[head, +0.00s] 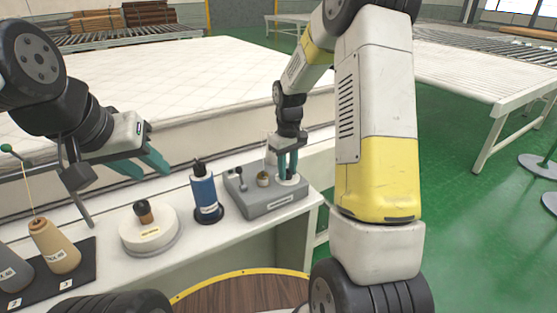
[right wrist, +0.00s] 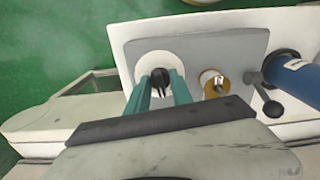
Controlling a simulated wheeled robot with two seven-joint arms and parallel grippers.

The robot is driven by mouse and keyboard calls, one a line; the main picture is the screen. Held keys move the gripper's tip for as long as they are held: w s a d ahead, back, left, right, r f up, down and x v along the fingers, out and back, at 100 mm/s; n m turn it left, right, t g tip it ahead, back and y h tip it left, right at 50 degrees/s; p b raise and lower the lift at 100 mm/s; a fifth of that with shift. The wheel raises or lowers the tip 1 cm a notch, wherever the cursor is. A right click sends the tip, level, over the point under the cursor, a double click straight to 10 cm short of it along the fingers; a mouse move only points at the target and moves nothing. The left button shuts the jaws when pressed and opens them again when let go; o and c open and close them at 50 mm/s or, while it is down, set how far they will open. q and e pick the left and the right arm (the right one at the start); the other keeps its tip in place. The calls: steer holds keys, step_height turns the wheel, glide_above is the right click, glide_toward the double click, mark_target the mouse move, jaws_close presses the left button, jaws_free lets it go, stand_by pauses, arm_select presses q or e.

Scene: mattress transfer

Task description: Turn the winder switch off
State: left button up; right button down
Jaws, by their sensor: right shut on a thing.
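The grey winder (head: 268,200) stands at the right end of the white bench. A small black knob (right wrist: 160,80) sits on a round white plate (right wrist: 152,58) on its top, and I take it for the winder switch. My right gripper (head: 288,165) points down over this plate. In the right wrist view its teal fingers (right wrist: 160,90) are shut on the black knob. In the head view the fingers hide the knob. My left gripper (head: 145,168) is open and empty above the bench, left of the winder.
The winder also carries a brass bobbin (head: 263,179) and a ball-ended lever (head: 241,179). A blue thread spool (head: 205,192), a round white stand (head: 149,232) and thread cones (head: 53,245) stand left of it. A white mattress (head: 200,75) lies behind.

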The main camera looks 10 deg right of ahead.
steer(key=n, duration=0.4)
steer(key=shift+n, duration=1.7)
steer(key=c, duration=1.1)
jaws_free()
steer(key=shift+c, duration=0.2)
step_height(320, 180, up, 8)
steer(key=shift+f, duration=0.2)
steer(key=shift+r, duration=0.15)
